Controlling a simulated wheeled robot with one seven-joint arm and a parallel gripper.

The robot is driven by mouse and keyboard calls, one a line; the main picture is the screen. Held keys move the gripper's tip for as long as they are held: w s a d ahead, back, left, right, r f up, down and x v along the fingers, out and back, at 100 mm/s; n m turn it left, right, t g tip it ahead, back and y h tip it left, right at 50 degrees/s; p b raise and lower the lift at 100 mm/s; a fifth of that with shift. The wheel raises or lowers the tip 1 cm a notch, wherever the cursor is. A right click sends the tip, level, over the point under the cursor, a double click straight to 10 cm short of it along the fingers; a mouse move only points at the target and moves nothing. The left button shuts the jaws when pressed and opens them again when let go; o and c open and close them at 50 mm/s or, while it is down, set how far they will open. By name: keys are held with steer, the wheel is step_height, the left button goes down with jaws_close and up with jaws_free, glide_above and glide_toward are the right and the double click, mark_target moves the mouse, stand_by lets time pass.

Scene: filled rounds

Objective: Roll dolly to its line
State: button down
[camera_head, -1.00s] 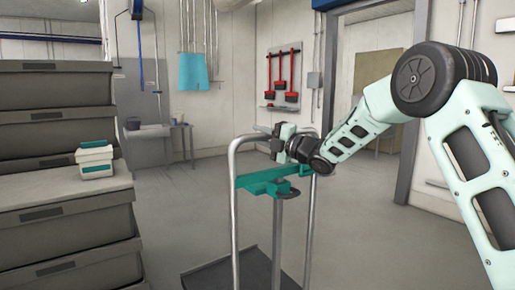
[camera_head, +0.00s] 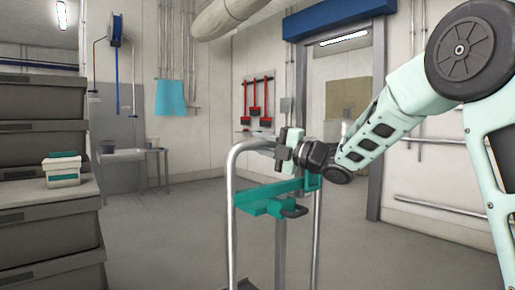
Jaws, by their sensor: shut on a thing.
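The dolly (camera_head: 231,215) is a tall grey metal tube frame with a teal crosspiece (camera_head: 265,188) and a dark grip below it. It stands upright in the middle of the view. My gripper (camera_head: 281,150) is at the top rail of its handle, shut on it, with the arm reaching in from the right. The gripper's own body hides part of the rail. The dolly's base is below the picture edge. No floor line shows in this view.
Stacked grey crates (camera_head: 45,235) stand close on the left, with a small white and teal tub (camera_head: 62,170) on them. A sink table (camera_head: 135,155) stands at the back. A doorway frame (camera_head: 378,120) is at right. Grey floor (camera_head: 180,235) between is clear.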

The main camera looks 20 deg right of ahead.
steer(key=shift+s+f, duration=0.1)
steer(key=shift+f, duration=0.15)
steer(key=c, duration=1.2)
jaws_free()
steer(key=shift+s+d+r, duration=0.1)
steer(key=shift+r, duration=0.05)
steer(key=p+v, duration=0.1)
steer(key=v, duration=1.6)
steer(key=shift+s, duration=0.2)
